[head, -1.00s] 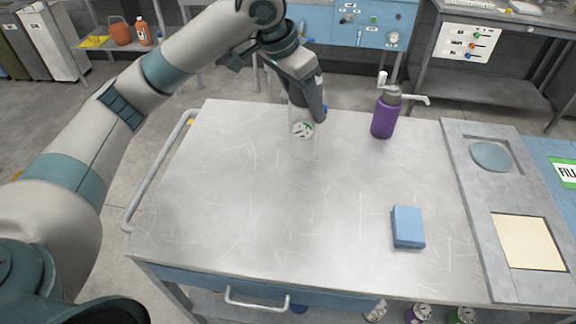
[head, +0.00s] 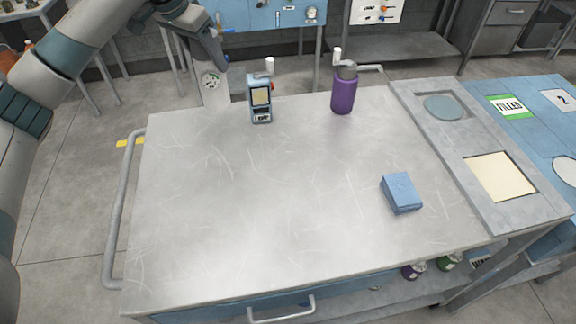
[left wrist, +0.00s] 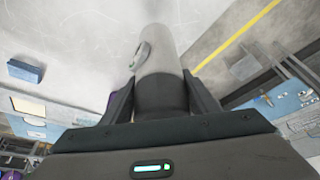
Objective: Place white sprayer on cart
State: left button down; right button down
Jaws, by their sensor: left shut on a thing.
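The white sprayer (head: 214,88) is upright in my left gripper (head: 212,62), at the back left corner of the cart (head: 250,200). Its base overlaps the cart's back edge in the head view; I cannot tell whether it touches the top. A round label shows on its side, and its upper part is hidden by the gripper. In the left wrist view, the sprayer's pale body (left wrist: 158,55) sticks out from between the fingers of the left gripper (left wrist: 160,95), which are shut on its dark upper part. My right gripper is not in view.
A small blue device (head: 260,100) with a display stands just right of the sprayer. A purple sprayer (head: 343,92) stands at the back. A blue block (head: 401,192) lies at the right, beside a grey panel (head: 450,140). The cart's middle and left are clear; a side handle (head: 122,215) projects left.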

pick_arm(q)
jog(key=shift+r, duration=0.1)
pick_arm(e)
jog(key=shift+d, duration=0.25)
pick_arm(q)
jog(key=shift+a, duration=0.1)
